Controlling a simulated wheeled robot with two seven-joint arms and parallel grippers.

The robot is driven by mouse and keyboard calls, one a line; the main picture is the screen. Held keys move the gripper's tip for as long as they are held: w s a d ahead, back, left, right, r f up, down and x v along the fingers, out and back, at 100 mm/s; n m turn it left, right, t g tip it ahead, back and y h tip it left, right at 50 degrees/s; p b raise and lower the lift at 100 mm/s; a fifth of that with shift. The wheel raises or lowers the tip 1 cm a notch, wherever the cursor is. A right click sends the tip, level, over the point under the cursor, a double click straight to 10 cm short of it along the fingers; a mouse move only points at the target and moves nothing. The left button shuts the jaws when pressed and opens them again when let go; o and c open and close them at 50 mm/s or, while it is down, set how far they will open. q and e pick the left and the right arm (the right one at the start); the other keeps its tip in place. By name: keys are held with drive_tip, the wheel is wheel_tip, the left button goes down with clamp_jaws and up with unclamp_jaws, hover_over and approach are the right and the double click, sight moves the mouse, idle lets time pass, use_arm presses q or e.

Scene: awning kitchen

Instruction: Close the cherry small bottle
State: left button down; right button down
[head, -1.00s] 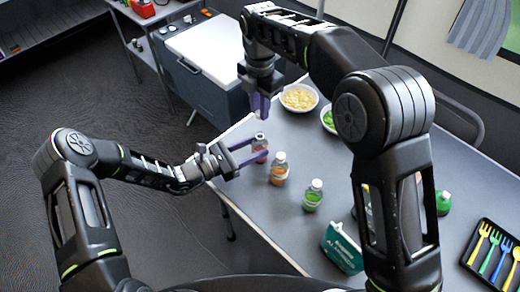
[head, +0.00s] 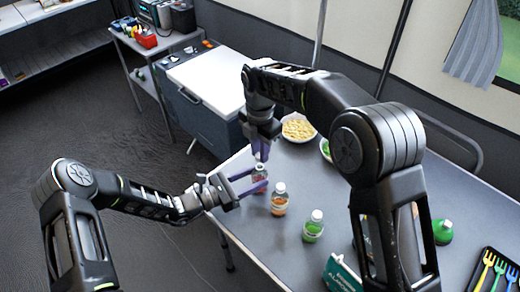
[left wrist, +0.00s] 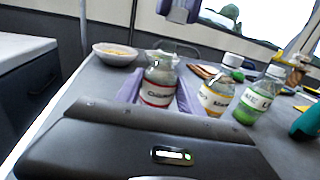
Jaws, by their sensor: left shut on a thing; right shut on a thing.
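The cherry small bottle (head: 260,183) is a clear bottle with a red-edged label, upright at the table's left edge. In the left wrist view the bottle (left wrist: 159,88) stands between the purple fingers, its neck uncapped. My left gripper (head: 243,187) is shut around its body from the left. My right gripper (head: 261,150) points down just above the bottle and is shut on a small pale cap (head: 258,157), mostly hidden by the fingers. A gap shows between this gripper (left wrist: 178,12) and the bottle's mouth in the left wrist view.
An orange bottle (head: 279,203) and a green bottle (head: 313,229), both white-capped, stand close to the right. A bowl of pale food (head: 298,130) is behind. A teal box (head: 342,275) is nearer me. A white-lidded cooler (head: 208,80) stands beyond the table.

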idle(0.4)
drive_tip(key=shift+f, duration=0.9)
drive_tip(key=shift+f, duration=0.55)
idle(0.4)
